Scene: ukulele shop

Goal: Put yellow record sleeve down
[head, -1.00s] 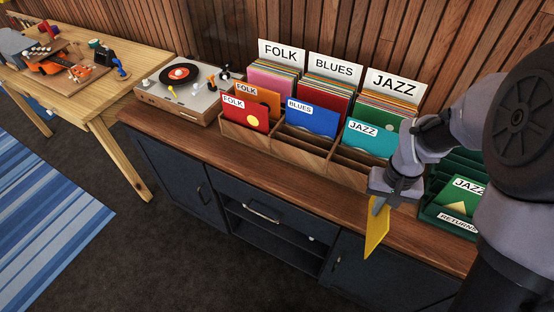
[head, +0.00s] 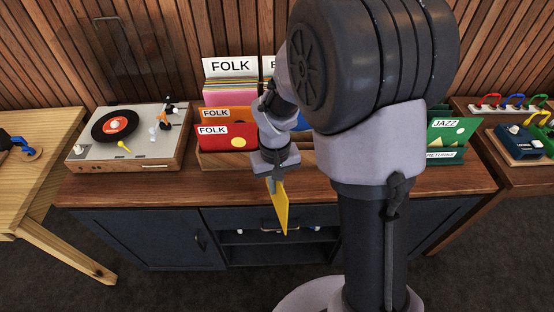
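The yellow record sleeve (head: 281,207) hangs edge-on below my gripper (head: 272,181), which is shut on its upper part. The sleeve is in front of the cabinet, at the counter's front edge, and looks clear of the wood. Behind it stands the wooden record crate (head: 222,160), with a red FOLK sleeve (head: 222,140) and an orange FOLK sleeve (head: 212,115) at the left. My arm hides most of the BLUES and JAZZ sections. Part of a blue sleeve (head: 302,122) shows beside the wrist.
A turntable (head: 130,139) stands on the counter (head: 130,188) at the left. The green returns bin (head: 445,157) with a green JAZZ sleeve (head: 448,132) is at the right. A side table with pedals (head: 519,143) is far right. A wooden table (head: 35,187) is far left.

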